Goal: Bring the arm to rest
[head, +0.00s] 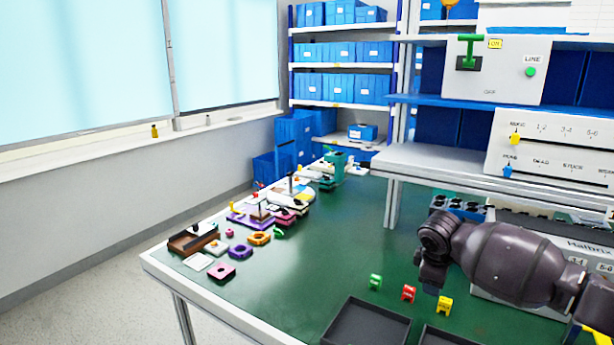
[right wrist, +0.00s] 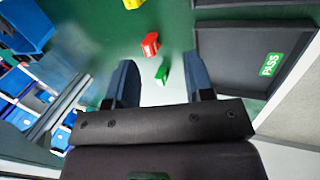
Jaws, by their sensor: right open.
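My right arm (head: 500,262) reaches in from the right of the head view, above the green table (head: 310,280). Its right gripper (head: 432,278) hangs at the arm's left end, near a grey machine. In the right wrist view the right gripper (right wrist: 163,85) has its two dark fingers apart with nothing between them. Beyond the fingers lie a green block (right wrist: 162,74), a red block (right wrist: 150,44) and a yellow block (right wrist: 132,3) on the table. My left gripper is not in view.
A box with a green lever (head: 468,55), marked ON and OFF, stands on the upper shelf. A white slider panel (head: 550,150) is below it. Dark trays (head: 366,325) lie at the table's front. Several coloured parts (head: 259,238) fill the left side. The table's middle is clear.

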